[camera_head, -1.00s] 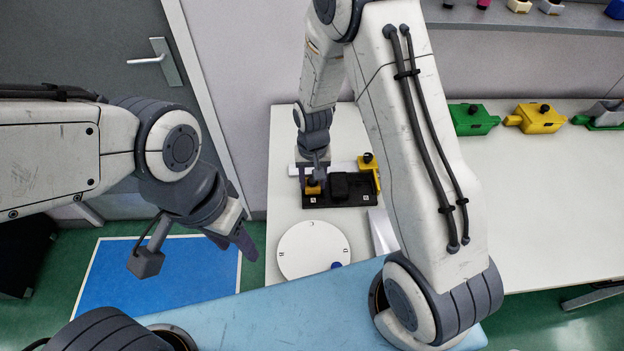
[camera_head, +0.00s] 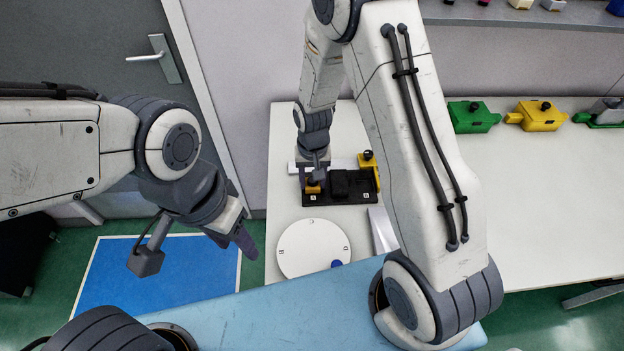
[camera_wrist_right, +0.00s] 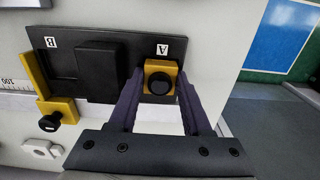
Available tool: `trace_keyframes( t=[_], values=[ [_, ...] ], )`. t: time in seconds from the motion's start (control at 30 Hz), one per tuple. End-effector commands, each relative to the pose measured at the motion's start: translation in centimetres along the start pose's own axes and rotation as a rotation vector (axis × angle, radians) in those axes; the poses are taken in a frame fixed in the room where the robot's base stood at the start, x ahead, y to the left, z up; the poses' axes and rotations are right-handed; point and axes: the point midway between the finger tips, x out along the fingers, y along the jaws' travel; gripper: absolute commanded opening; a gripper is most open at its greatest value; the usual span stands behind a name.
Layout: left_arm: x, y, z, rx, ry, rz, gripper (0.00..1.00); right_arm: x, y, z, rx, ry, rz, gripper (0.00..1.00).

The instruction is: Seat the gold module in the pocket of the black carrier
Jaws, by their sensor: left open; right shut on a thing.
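The black carrier (camera_head: 345,198) lies on the white table, and its end labels A and B show in the right wrist view (camera_wrist_right: 62,62). The gold module (camera_wrist_right: 160,68) has a black round knob and is at the A end of the carrier. My right gripper (camera_wrist_right: 160,95) is shut on the module, one finger on each side. It also shows from above in the head view (camera_head: 313,181). Whether the module sits fully down in a pocket is hidden. My left gripper (camera_head: 243,240) is open and empty, away from the table over the floor.
A raised black block (camera_wrist_right: 96,70) stands on the carrier beside the module. A gold stop with a black knob (camera_head: 368,160) and a white scale bar (camera_wrist_right: 14,84) border the carrier. A white disc (camera_head: 313,248) lies in front. Green and yellow fixtures (camera_head: 540,116) stand at right.

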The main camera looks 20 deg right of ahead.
Motion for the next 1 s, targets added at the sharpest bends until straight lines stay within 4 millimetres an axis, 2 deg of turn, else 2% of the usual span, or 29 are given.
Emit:
trace_keyframes(
  t=[0.83, 0.87, 0.93, 0.97, 1.0],
  values=[
    [0.32, -0.02, 0.02, 0.000, 0.000, 0.000, 0.50, 0.52, -0.01, -0.01, 0.000, 0.000, 0.000, 0.00],
    [0.32, -0.02, 0.02, 0.000, 0.000, 0.000, 0.50, 0.51, -0.01, -0.01, 0.000, 0.000, 0.000, 0.53],
    [0.29, -0.02, 0.02, 0.000, 0.000, 0.000, 0.50, 0.49, -0.01, -0.01, 0.000, 0.000, 0.000, 0.79],
    [0.29, -0.02, 0.01, 0.000, 0.000, 0.000, 0.50, 0.49, -0.01, -0.01, 0.000, 0.000, 0.000, 0.84],
    [0.29, -0.02, 0.01, 0.000, 0.000, 0.000, 0.50, 0.49, -0.01, -0.01, 0.000, 0.000, 0.000, 0.84]
  ],
)
